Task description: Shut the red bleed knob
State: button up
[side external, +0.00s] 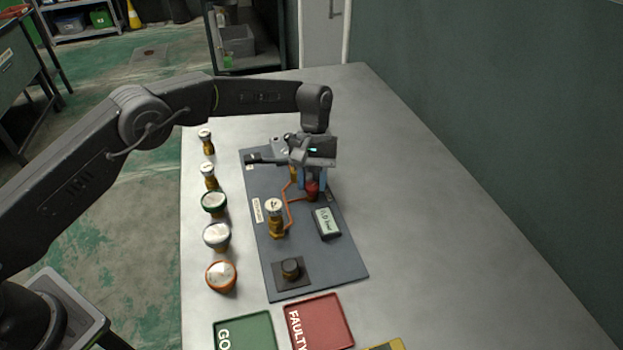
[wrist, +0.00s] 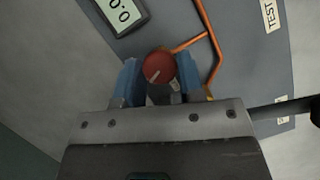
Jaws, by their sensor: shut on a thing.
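The red bleed knob (wrist: 159,67) is round, with a pale pointer line on its top face. In the wrist view it sits between the two blue fingers of my gripper (wrist: 158,82), which are shut on it. In the side external view the knob (side external: 312,190) shows at the lower end of my gripper (side external: 313,180), which points down over the dark panel (side external: 345,268). An orange pipe (wrist: 190,43) runs from beside the knob across the panel; it also shows in the side external view (side external: 288,210).
A digital gauge (side external: 327,222) sits near the knob. Several jars and fittings (side external: 216,237) line the left edge. Green (side external: 262,330) and red (side external: 335,318) trays lie in front. The table's right side is clear.

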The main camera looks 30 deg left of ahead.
aim_at(311, 183)
jog(key=shift+d+m+y, duration=0.1)
jog(key=shift+m+y, duration=0.8)
jog(key=shift+m, duration=1.4)
jog(key=o, duration=0.9)
jog(key=shift+r, duration=0.1)
jog(key=r, duration=0.4)
jog(key=shift+a+r, duration=0.25)
jog(key=shift+a, duration=0.05)
jog(key=a+r, duration=0.2)
jog(key=a, duration=0.1)
jog(key=s+a+r, duration=0.1)
jog(key=a+r, duration=0.1)
jog(key=a, duration=0.2)
jog(key=a+r, duration=0.2)
jog(key=a, duration=0.2)
jog(key=shift+s+r, duration=0.2)
jog(key=shift+s, duration=0.05)
